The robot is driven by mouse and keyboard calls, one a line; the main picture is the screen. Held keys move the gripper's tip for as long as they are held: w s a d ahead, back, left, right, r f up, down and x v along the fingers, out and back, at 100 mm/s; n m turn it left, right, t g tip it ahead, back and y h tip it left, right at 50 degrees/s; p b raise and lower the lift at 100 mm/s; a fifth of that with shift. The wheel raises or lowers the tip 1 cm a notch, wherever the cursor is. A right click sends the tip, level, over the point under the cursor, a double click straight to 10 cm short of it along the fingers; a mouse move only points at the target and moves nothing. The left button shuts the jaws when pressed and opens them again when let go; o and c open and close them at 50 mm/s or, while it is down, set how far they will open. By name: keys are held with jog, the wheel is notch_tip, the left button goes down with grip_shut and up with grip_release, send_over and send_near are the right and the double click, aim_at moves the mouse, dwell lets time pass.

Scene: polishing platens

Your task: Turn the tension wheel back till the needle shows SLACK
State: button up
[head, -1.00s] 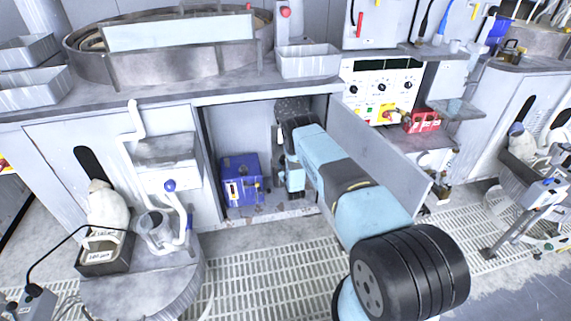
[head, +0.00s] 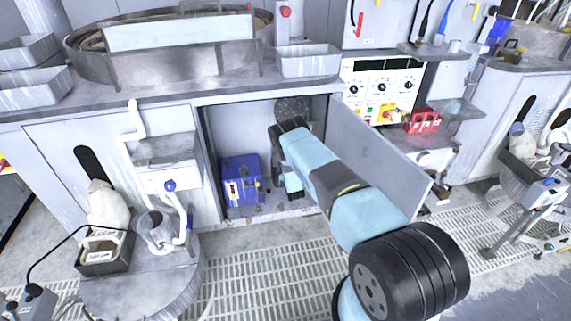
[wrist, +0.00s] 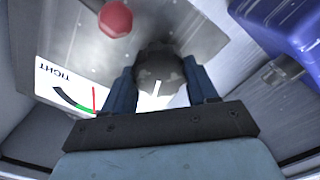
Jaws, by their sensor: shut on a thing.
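In the wrist view the tension wheel (wrist: 158,61), a dark round knob with a pale mark on its near side, sits between the two blue fingers of my gripper (wrist: 160,72). The fingers are shut on it from both sides. The gauge (wrist: 57,84) shows at left, upside down, with the word TIGHT, a black and green arc and a thin red needle near the green part. Its SLACK lettering is not visible. In the head view my gripper reaches into the open cabinet (head: 228,125), where my arm hides the fingers, wheel and gauge.
A red knob (wrist: 115,18) is close beyond the wheel. A blue box (head: 240,183) stands on the cabinet floor left of my arm; it also shows in the wrist view (wrist: 288,30). The open cabinet door (head: 385,155) stands close along my arm's right side.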

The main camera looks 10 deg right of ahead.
jog(key=shift+w+a+r, duration=0.3)
jog(key=shift+a+r, duration=0.05)
jog(key=shift+a, duration=0.15)
jog(key=o, duration=1)
jog(key=shift+s+d+f, duration=0.1)
jog(key=shift+d+f, duration=0.05)
jog(key=shift+o, duration=0.3)
jog(key=shift+d+f, duration=0.1)
jog(key=shift+s, duration=0.1)
jog(key=s, duration=1.3)
jog(key=shift+s, duration=0.35)
jog(key=shift+f, duration=0.1)
